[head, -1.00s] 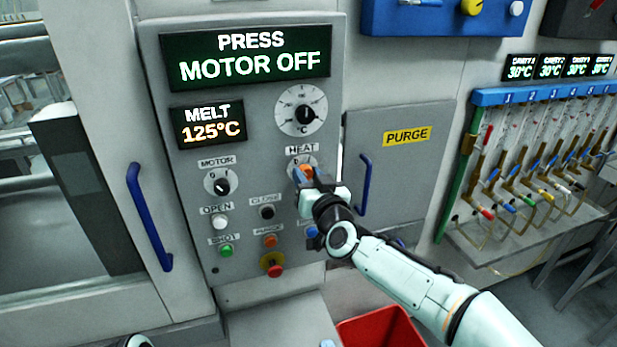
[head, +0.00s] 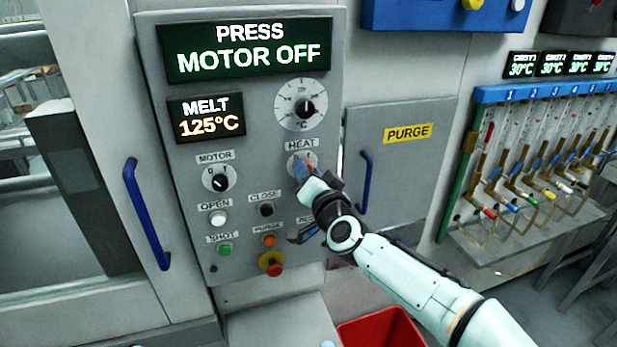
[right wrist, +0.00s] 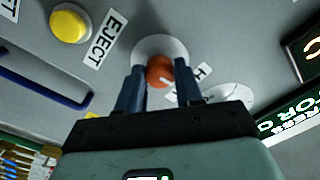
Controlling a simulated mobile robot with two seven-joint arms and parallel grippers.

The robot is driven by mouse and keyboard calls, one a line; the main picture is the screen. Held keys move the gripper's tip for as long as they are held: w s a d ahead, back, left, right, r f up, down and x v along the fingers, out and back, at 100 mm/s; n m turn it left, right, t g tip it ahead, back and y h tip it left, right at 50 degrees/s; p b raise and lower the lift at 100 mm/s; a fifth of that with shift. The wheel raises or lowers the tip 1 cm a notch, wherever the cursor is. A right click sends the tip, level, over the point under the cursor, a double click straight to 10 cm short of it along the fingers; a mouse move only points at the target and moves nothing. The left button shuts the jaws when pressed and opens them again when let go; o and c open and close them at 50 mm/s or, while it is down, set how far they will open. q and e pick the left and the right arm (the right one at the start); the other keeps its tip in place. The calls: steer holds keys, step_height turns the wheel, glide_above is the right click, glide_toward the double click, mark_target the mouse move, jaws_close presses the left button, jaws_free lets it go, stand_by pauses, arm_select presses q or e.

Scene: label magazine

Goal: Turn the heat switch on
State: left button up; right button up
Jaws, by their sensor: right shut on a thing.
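The heat switch is a white round dial (head: 302,157) under the HEAT label on the grey control panel, mostly hidden by my right gripper in the head view. In the right wrist view its orange-red knob (right wrist: 160,70) with a white mark stands in front of the white dial plate. My right gripper (right wrist: 160,82) has its two blue fingers shut on this knob, one on each side. It also shows at the switch in the head view (head: 303,172). The switch's exact setting is hard to read. My left gripper is not in view.
The motor switch (head: 219,179) is left of the heat switch and the temperature dial (head: 301,104) is above it. Several buttons and a red emergency knob (head: 272,266) are below. A blue handle (head: 365,182) is at right. The displays (head: 246,48) read MOTOR OFF and MELT 125°C (head: 207,119).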

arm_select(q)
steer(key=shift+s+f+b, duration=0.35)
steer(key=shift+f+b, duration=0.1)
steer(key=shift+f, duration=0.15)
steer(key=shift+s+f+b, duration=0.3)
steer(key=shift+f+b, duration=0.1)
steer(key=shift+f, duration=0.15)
arm_select(e)
steer(key=shift+m, duration=4.2)
steer(key=o, duration=1)
steer(key=shift+o, duration=0.2)
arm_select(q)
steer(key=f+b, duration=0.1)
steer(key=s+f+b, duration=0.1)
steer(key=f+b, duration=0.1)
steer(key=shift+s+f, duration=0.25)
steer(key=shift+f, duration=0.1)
arm_select(e)
steer(key=v, duration=1.3)
steer(key=shift+s, duration=0.25)
